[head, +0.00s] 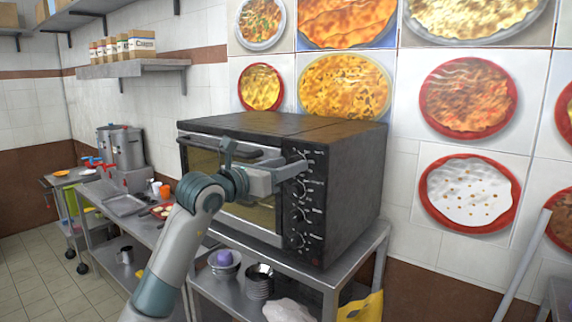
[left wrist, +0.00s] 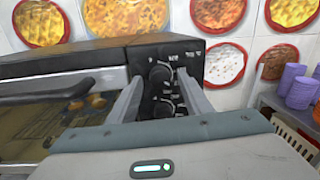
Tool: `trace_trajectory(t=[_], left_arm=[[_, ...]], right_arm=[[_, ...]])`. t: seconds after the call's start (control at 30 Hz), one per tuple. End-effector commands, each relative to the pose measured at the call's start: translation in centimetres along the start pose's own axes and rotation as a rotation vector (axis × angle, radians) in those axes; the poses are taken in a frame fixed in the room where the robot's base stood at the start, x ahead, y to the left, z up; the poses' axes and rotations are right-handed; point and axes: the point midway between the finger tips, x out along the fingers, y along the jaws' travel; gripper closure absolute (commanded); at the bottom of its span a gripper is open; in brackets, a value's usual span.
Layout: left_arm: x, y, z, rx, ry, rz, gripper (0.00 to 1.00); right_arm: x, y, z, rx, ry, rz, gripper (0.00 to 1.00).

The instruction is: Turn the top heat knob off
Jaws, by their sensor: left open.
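A black oven (head: 352,172) stands on a metal table, with a column of heat knobs on its front right panel. In the left wrist view the top knob (left wrist: 160,75) sits near the top of the panel, between my fingertips in the picture. A second knob (left wrist: 167,106) is just below it. My left gripper (head: 297,166) is open in front of the top of the panel, and its fingers hide most of the top knob in the head view. I cannot tell whether a finger touches the knob. My right gripper is not in view.
The oven's door handle (head: 220,147) juts out left of the panel. Lower knobs (head: 302,214) lie below my gripper. Bowls (head: 260,279) stand on the shelf beneath the oven. A stockpot (head: 127,148) stands at the far left. Purple cups (left wrist: 300,88) are at the right.

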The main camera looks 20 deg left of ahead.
Motion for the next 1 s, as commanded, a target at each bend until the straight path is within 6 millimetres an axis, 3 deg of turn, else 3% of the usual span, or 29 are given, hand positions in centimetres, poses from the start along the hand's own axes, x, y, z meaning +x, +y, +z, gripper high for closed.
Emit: trace_trajectory(t=[0.1, 0.27, 0.67, 1.0], left_arm=[[0.0, 0.0, 0.0, 0.000, 0.000, 0.000, 0.57], [0.0, 0.0, 0.0, 0.000, 0.000, 0.000, 0.95], [0.0, -0.1, -0.1, -0.036, -0.003, -0.001, 0.96], [0.0, 0.0, -0.2, -0.214, -0.013, -0.002, 0.96]], right_arm=[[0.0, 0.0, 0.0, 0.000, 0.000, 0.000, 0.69], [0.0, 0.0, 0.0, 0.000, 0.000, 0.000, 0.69], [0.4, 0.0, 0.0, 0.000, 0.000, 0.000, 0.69], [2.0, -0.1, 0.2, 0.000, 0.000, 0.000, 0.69]])
